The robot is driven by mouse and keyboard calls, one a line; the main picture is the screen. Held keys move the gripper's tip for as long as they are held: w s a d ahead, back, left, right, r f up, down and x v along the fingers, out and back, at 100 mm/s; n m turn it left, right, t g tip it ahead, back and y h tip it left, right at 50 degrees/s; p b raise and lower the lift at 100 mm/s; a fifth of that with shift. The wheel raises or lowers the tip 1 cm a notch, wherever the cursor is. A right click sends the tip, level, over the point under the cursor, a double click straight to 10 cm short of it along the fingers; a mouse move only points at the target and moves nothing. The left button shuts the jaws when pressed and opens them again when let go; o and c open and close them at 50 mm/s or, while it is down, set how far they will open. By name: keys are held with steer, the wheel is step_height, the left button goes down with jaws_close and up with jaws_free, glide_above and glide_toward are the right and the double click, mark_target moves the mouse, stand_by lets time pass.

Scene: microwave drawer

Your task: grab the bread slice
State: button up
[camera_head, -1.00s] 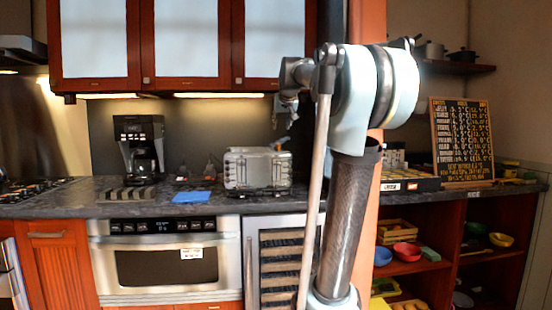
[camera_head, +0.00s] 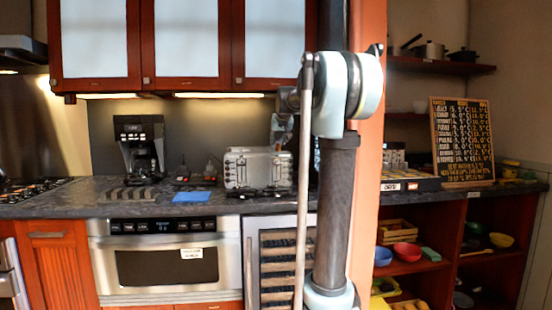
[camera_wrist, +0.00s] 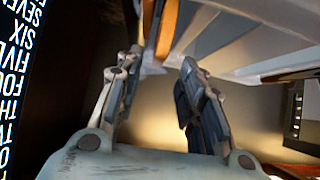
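I cannot make out a bread slice in either view. A silver toaster (camera_head: 258,168) stands on the dark counter, and its slots are too small to see into. My gripper (camera_wrist: 160,62) is open in the wrist view, with a clear gap between its two fingers and nothing between them. A bright wall shows behind the fingers. In the head view my gripper end is largely hidden by my arm, near the toaster's upper right.
A blue flat item (camera_head: 191,197) and a coffee maker (camera_head: 140,147) are left of the toaster. Wall cabinets (camera_head: 185,45) hang above. An orange post (camera_head: 367,200) stands right of my arm. A lettered panel (camera_wrist: 15,80) is at the wrist view's left.

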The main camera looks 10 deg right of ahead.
steer(key=x, duration=0.3)
steer(key=shift+w+d+f, duration=0.1)
steer(key=shift+w+f, duration=0.05)
steer(key=shift+c, duration=0.2)
jaws_close()
